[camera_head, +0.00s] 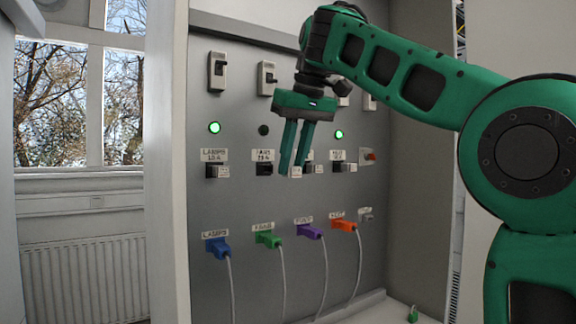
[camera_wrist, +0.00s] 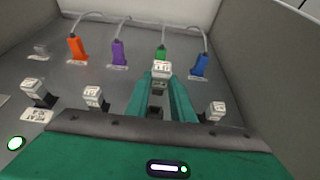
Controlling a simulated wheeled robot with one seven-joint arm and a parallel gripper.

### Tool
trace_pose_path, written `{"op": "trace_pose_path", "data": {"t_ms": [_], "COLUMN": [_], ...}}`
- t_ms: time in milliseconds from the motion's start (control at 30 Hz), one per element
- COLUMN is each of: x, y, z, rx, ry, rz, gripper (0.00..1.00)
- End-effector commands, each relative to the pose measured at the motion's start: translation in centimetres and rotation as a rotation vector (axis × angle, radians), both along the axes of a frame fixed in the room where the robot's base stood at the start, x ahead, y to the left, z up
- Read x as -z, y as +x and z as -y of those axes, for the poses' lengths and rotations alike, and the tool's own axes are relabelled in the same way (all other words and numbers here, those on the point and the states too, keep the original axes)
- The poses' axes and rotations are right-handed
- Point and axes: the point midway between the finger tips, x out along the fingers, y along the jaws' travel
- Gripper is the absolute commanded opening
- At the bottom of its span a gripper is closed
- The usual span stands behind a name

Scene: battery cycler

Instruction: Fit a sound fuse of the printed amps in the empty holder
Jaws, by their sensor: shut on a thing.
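My gripper (camera_head: 291,168) is shut on a small pale fuse (camera_wrist: 161,69), held at the fingertips in front of the grey panel (camera_head: 230,270). The print on the fuse is too small to read. The empty holder (camera_head: 264,169) is a dark socket under the FANS label (camera_head: 264,155), which seems to read 7.5 A. The fingertips are just right of it in the head view and appear apart from it. In the wrist view the dark holder (camera_wrist: 155,112) shows between the fingers (camera_wrist: 163,95). The fuse looks outside the holder.
Fitted holders flank it: lamps (camera_head: 214,171), heat (camera_head: 340,168) and a partly hidden one (camera_head: 309,168). Coloured plugs with cables hang below, including blue (camera_head: 216,247) and green (camera_head: 268,239). The fans lamp (camera_head: 263,130) is dark. A small green object (camera_head: 413,314) lies on the ledge.

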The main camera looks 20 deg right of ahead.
Motion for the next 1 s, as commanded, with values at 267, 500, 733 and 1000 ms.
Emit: {"op": "trace_pose_path", "data": {"t_ms": [267, 500, 733, 1000], "x": [0.1, 0.1, 0.1, 0.1], "y": [2.2, 4.1, 5.2, 5.4], "z": [-0.9, -1.3, -1.5, -1.6], "rx": [-0.009, -0.009, -0.009, -0.008], "ry": [0.000, 0.001, 0.000, -0.001], "rz": [0.000, 0.000, 0.000, 0.001], "gripper": [0.02, 0.02, 0.02, 0.02]}}
